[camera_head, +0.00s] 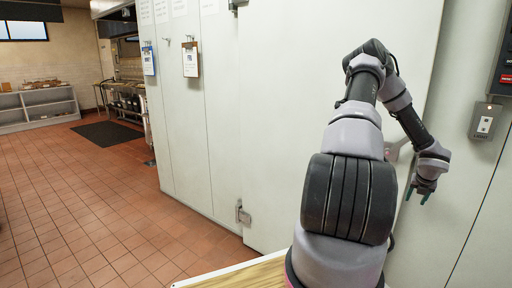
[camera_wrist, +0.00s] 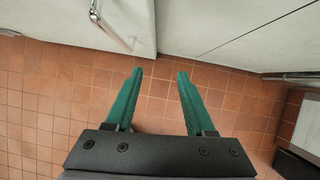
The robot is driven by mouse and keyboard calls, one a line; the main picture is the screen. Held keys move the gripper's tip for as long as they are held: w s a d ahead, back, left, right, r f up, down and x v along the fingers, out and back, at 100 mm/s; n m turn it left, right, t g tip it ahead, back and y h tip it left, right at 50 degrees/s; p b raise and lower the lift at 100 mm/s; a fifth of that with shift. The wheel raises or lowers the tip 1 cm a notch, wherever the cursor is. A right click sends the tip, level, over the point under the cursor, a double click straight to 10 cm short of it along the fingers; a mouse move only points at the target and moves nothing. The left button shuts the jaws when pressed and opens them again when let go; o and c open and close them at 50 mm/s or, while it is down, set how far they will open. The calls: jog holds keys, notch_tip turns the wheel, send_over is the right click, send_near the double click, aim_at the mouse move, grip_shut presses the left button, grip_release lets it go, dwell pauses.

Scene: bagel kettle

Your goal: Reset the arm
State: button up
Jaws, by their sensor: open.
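My gripper (camera_head: 418,196) hangs at the right of the head view, at the end of my bent arm, in front of the large white door. In the wrist view my gripper (camera_wrist: 157,78) shows two green fingers spread well apart with nothing between them. Tiled floor lies behind the fingers in that view.
The large white door (camera_head: 300,120) stands close behind my arm; its metal handle (camera_wrist: 112,28) shows in the wrist view. A light switch box (camera_head: 485,121) is on the wall at right. Open tiled floor (camera_head: 90,205) lies at left, with shelves (camera_head: 38,105) beyond. A wooden surface (camera_head: 245,276) is at the bottom.

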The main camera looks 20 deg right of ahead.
jog(key=w+a+r+m+t+h, duration=0.3)
jog(key=w+r+m, duration=0.5)
jog(key=w+r, duration=0.7)
jog(key=w+a+r+m+y, duration=0.1)
jog(key=w+a+r+m, duration=0.2)
jog(key=a+r+m, duration=0.55)
jog(key=w+a+r+m, duration=0.35)
jog(key=a+r, duration=0.85)
jog(key=a, duration=0.4)
jog(key=s+a+r+m+y, duration=0.1)
jog(key=s+a+r+m, duration=0.1)
jog(key=a, duration=0.6)
jog(key=s+a+r+m+y, duration=0.2)
jog(key=a+r+m, duration=0.1)
jog(key=a, duration=0.4)
jog(key=s+a+r+m+y, duration=0.1)
jog(key=s+a+m+y, duration=0.1)
jog(key=s+a, duration=0.5)
jog(key=s+a+r+m+y, duration=0.1)
jog(key=s+a, duration=0.5)
jog(key=a, duration=0.9)
jog(key=shift+s+m+t+y, duration=0.35)
jog(key=shift+m+y, duration=0.35)
jog(key=shift+y, duration=0.5)
jog(key=shift+d+r, duration=0.1)
